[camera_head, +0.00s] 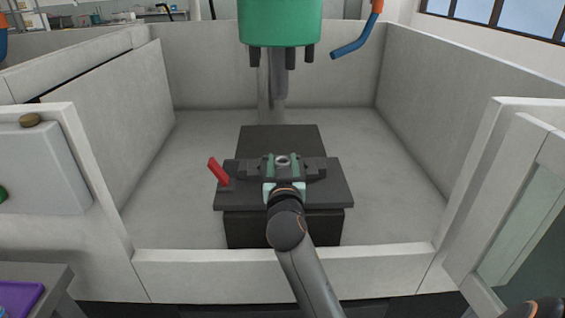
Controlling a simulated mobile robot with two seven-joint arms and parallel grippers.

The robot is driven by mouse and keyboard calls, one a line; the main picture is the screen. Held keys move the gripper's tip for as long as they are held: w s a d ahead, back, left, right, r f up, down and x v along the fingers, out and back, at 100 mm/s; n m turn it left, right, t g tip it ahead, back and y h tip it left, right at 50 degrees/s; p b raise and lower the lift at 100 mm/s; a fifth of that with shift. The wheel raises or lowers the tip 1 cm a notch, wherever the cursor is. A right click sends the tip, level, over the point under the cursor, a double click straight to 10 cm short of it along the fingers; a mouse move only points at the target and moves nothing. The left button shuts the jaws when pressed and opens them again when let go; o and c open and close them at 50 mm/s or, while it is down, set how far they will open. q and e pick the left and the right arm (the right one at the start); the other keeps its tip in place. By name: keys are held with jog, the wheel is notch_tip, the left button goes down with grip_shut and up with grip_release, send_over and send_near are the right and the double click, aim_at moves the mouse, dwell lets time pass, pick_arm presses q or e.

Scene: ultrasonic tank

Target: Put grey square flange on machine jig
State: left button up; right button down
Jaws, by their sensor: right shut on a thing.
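The grey square flange (283,160) shows as a small light ring over the middle of the machine jig (318,166). Its square outline is mostly hidden by the fingers. My right gripper (283,168) is shut on the flange, one green-tipped finger on each side of it. I cannot tell whether the flange touches the jig or is held just above it. The jig is dark grey and sits on a black block table (325,196). My left gripper is not in view.
A red lever (218,171) sticks up at the jig's left. A green machine head (281,24) with dark pegs hangs above and behind. A blue nozzle (350,48) hangs at its right. Pale walls enclose the tank, with a low front wall (190,270) under my arm.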

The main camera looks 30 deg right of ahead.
jog(key=shift+c, duration=1.7)
grip_release()
jog(key=shift+f, duration=0.1)
